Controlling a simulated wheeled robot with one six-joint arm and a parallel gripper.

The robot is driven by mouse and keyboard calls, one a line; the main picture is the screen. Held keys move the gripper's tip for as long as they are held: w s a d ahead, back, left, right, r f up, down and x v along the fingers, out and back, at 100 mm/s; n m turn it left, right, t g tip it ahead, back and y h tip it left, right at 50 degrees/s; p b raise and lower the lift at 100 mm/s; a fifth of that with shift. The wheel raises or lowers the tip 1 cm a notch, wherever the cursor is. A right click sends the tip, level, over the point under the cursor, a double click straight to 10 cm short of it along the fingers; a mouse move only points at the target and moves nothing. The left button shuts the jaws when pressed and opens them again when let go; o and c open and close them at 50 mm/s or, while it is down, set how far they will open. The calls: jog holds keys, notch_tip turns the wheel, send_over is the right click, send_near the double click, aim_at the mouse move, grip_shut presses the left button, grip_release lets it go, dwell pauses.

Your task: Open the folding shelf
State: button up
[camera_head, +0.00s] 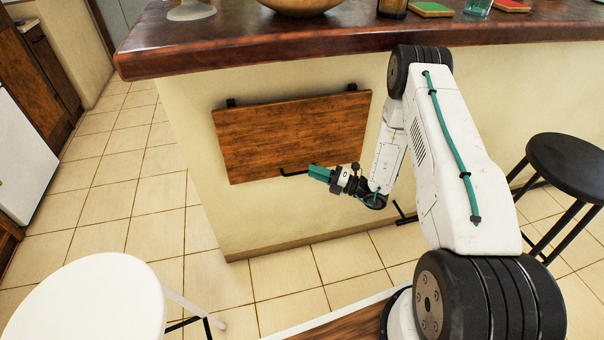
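The folding shelf (270,135) is a brown wooden board hanging down flat along the cream side wall of the counter. Two black hinges (351,87) hold its top edge. A thin black handle or bar (294,173) shows near its lower edge, right of the middle. My gripper (318,173), with teal fingers, is at the board's lower right part, close to the right end of the black bar. I cannot tell whether it touches the bar. The fingers look close together, but their gap is not clear from this angle.
Above the shelf juts the dark counter top (240,50), with a bowl (300,5) and coasters (430,9). A white stool (85,300) stands at the front left, a black stool (565,160) at the right. Tiled floor (150,240) is clear left of the counter.

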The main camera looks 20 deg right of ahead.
notch_tip(320, 180, down, 6)
jog(key=d+m+t+h, duration=0.2)
jog(key=m, duration=0.2)
jog(key=f+x, duration=0.1)
jog(key=x, duration=0.6)
jog(key=shift+w+r, duration=0.2)
jog(key=shift+r, duration=0.2)
grip_shut()
